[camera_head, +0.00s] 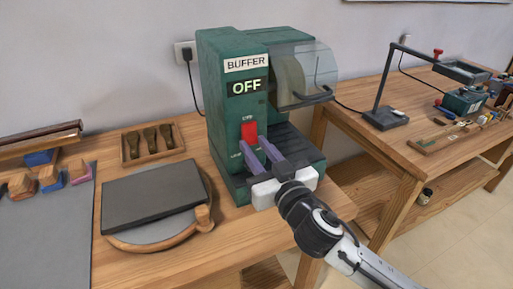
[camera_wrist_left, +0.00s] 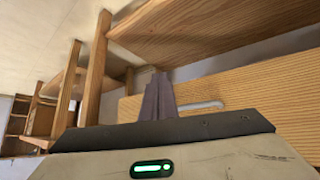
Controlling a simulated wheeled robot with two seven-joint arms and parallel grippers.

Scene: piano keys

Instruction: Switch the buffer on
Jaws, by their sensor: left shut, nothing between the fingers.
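The green buffer machine (camera_head: 225,85) stands on the wooden bench in the head view. Its display (camera_head: 248,87) reads OFF, under a white label reading BUFFER. A red switch (camera_head: 249,130) sits low on its front face. My right gripper (camera_head: 251,143) is in front of the switch, its two purple fingers slightly apart with nothing seen between them. Its fingertips are just below the switch; whether they touch the machine I cannot tell. My left gripper (camera_wrist_left: 158,97) shows in the left wrist view, its fingers together and empty. It is not in the head view.
A clear guard (camera_head: 308,68) juts from the machine's right side. A grey slab (camera_head: 152,192) on a round wooden board lies left of it, with a small tool tray (camera_head: 152,144) behind. A second bench with a lamp (camera_head: 385,115) stands right, past a gap.

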